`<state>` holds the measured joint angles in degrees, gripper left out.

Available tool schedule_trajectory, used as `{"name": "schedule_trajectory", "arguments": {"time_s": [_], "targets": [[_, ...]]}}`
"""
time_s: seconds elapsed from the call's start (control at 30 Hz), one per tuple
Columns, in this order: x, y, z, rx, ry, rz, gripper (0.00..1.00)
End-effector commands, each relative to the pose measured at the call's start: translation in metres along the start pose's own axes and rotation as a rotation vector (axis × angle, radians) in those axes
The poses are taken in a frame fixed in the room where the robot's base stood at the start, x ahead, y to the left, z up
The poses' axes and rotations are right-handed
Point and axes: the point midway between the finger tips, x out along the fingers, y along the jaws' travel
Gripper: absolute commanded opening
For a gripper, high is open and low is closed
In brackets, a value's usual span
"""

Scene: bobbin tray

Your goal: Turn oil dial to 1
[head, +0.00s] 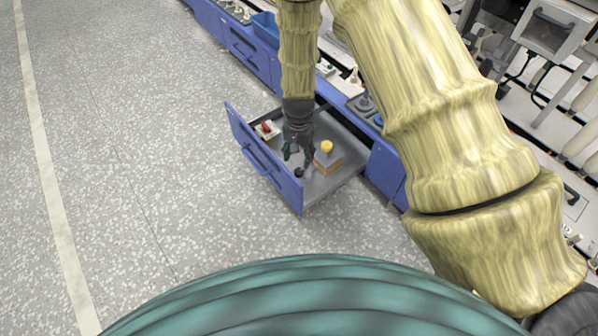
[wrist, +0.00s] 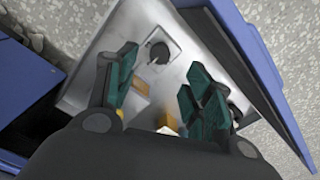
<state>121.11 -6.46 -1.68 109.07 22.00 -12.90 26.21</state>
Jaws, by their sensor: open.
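My gripper (head: 298,156) reaches down into an open blue drawer (head: 262,168). In the wrist view its two dark green finger pads (wrist: 160,95) stand apart with a gap between them. A dark round knob (wrist: 158,52) on a pale square plate (wrist: 180,55) lies beyond the fingertips in the wrist view, apart from them. It looks like a dial, but I cannot read any marks or its setting. In the head view a small black round piece (head: 299,172) sits near the drawer front, close below my gripper. I cannot tell whether these are the same piece.
A brown block with a yellow top (head: 327,147) stands in the drawer right of my gripper. A pale box with a red part (head: 266,129) stands at the left. Blue cabinets (head: 388,170) run behind the drawer. The speckled floor (head: 130,140) at left is clear.

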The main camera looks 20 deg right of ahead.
Motion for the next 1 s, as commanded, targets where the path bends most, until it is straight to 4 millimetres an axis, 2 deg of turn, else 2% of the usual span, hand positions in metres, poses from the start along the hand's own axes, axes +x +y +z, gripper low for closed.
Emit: {"name": "schedule_trajectory", "arguments": {"time_s": [0.03, 0.1, 0.4, 0.6, 0.93, 1.0], "targets": [[0.014, 0.000, 0.000, 0.000, -0.001, 0.000, 0.51], [0.026, 0.000, 0.000, 0.000, 0.000, 0.000, 0.51], [0.068, 0.000, 0.000, 0.001, 0.000, 0.000, 0.51], [0.079, 0.000, -0.001, 0.000, 0.001, -0.001, 0.51], [0.080, 0.000, 0.000, 0.000, 0.001, -0.001, 0.51], [0.080, 0.000, 0.000, 0.000, 0.001, -0.001, 0.41]]}}
